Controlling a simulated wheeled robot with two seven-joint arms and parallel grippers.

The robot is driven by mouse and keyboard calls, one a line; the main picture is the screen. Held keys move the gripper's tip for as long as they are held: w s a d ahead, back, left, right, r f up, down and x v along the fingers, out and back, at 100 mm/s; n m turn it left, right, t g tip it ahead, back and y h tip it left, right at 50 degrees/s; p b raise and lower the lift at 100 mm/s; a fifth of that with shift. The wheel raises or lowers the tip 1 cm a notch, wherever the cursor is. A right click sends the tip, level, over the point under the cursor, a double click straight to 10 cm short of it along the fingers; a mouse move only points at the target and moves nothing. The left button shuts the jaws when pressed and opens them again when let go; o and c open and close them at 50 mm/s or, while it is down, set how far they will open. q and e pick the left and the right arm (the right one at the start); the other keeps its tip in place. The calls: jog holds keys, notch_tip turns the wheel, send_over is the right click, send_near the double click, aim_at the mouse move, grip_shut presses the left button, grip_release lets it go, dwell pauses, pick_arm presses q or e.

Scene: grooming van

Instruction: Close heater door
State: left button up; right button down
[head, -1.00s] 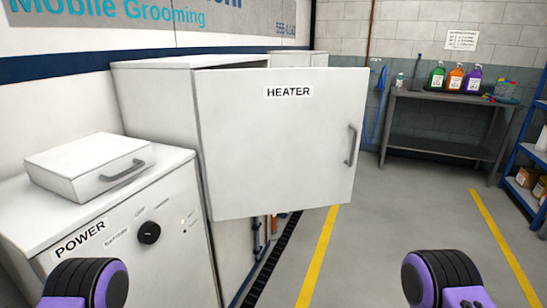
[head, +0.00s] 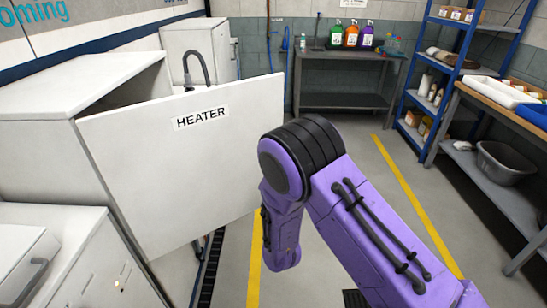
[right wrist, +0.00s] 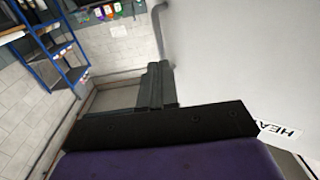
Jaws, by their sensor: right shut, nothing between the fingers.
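The heater door (head: 150,165) is a white panel labelled HEATER, standing open from its white cabinet (head: 75,80), with a dark gap showing at the top. My right arm reaches up in front of the door's outer edge and hides part of it. The right gripper is hidden in the head view. In the right wrist view its dark fingers (right wrist: 157,88) are shut and empty, beside the white door face (right wrist: 245,60). A grey bar near the fingertips may be the door handle. My left gripper is out of view.
A white power cabinet (head: 75,235) stands at lower left, close to the door. A grey bench (head: 340,57) with bottles is at the back. Blue shelving (head: 443,60) and a workbench (head: 490,180) stand at right. The floor between is clear.

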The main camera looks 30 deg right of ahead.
jog(key=p+x, duration=0.3)
jog(key=x, duration=0.9)
jog(key=shift+w+d+f+p, duration=0.2)
jog(key=shift+w+d+p, duration=0.1)
jog(key=shift+p, duration=0.1)
